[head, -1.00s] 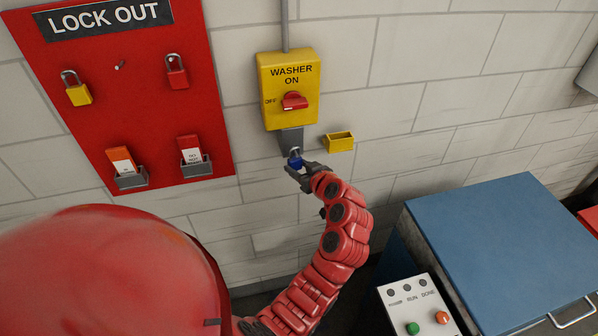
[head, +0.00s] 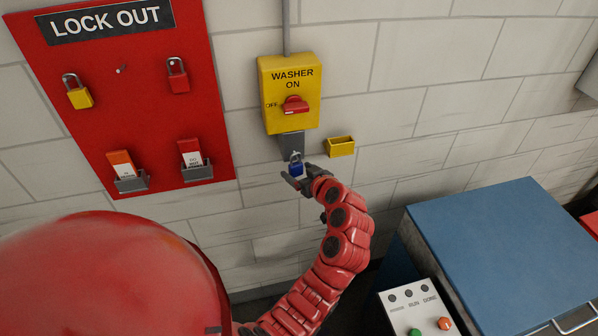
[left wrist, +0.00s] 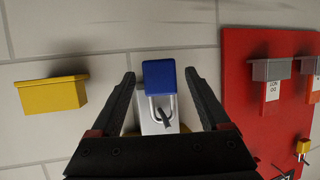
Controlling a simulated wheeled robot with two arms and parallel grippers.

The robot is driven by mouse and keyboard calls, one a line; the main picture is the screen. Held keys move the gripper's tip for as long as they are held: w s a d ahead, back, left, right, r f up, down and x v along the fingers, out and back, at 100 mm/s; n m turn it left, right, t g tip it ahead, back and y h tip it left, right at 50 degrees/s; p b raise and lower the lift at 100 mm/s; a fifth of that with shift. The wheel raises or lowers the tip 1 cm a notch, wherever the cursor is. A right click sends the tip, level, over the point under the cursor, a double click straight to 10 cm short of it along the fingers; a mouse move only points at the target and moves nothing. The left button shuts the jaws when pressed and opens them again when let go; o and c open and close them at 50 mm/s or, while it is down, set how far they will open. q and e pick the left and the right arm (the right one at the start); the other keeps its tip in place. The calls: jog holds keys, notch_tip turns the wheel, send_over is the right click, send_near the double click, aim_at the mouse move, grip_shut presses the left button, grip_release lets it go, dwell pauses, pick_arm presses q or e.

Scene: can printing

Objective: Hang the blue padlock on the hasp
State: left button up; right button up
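The blue padlock (head: 296,170) hangs at the grey hasp (head: 292,143) below the yellow washer switch box (head: 290,90). In the left wrist view, which is upside down, the padlock (left wrist: 159,74) has its shackle at a dark loop on the pale hasp plate (left wrist: 148,122). The shackle appears to pass around that loop. My left gripper (head: 300,179) is just below and in front of the padlock. Its fingers (left wrist: 163,90) are spread, with a gap on each side of the padlock body. My right gripper is not in view.
A small yellow holder (head: 340,146) is on the wall right of the hasp. The red lockout board (head: 140,115) at left carries a yellow padlock (head: 77,93), a red padlock (head: 177,77) and tag holders. A blue-topped machine (head: 500,240) stands at lower right.

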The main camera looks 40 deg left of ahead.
pick_arm(q)
jog(key=shift+d, duration=0.1)
jog(key=shift+s+d+b, duration=0.1)
jog(key=shift+d+b, duration=0.2)
jog(key=b+v, duration=0.4)
jog(key=v, duration=1.2)
jog(key=shift+s+d, duration=0.15)
jog(key=shift+d, duration=0.1)
